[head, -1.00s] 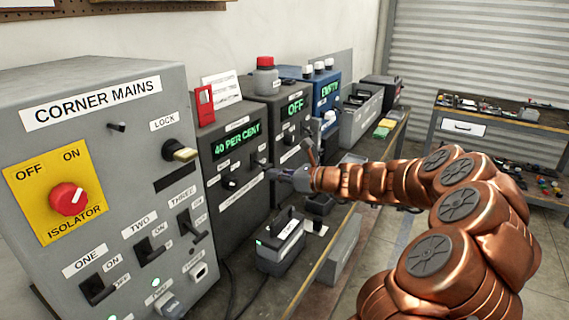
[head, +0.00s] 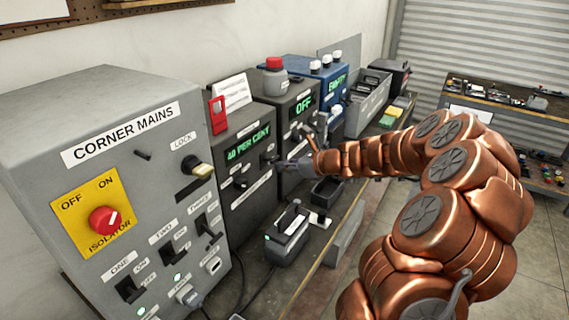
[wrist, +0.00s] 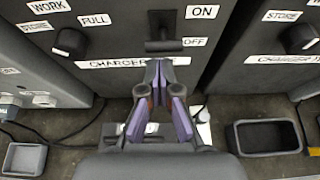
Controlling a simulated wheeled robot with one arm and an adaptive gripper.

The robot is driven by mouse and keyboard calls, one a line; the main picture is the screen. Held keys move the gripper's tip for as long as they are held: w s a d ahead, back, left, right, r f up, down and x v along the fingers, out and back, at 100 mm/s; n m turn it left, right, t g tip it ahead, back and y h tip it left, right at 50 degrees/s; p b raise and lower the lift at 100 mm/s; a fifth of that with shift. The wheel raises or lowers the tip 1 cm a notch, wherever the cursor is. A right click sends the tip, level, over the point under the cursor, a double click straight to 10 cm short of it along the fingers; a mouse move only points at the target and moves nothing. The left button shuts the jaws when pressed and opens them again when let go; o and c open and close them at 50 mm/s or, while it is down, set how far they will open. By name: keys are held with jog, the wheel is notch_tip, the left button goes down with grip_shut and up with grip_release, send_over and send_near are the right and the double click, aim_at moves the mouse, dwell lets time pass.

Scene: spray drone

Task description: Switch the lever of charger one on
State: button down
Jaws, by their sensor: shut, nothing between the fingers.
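Charger one (head: 252,190) is a dark grey box with a green display reading 40 PER CENT. In the wrist view its lever (wrist: 165,46) is a black crossbar at the lower end of a slot, beside the OFF label (wrist: 196,42) and below the ON label (wrist: 202,12). My gripper (wrist: 158,64) is shut and empty, its purple fingertips together just below the lever. I cannot tell whether they touch it. In the head view my gripper (head: 284,166) is close to the right part of the charger's front.
A knob (wrist: 70,41) with WORK, FULL and STORE labels is left of the lever. A second charger (head: 297,120), displaying OFF, stands to the right. The corner mains box (head: 110,190) is at the left. A battery-like box (head: 288,236) and an open tray (wrist: 268,136) are below on the bench.

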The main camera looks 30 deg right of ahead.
jog(key=shift+r+p, duration=0.75)
jog(key=shift+p, duration=0.15)
jog(key=shift+f, duration=0.1)
jog(key=b+v, duration=0.2)
jog(key=v, duration=0.9)
jog(key=shift+s+d+r, duration=0.15)
jog(key=shift+s+r, duration=0.05)
jog(key=shift+s, duration=0.1)
dwell(0.4)
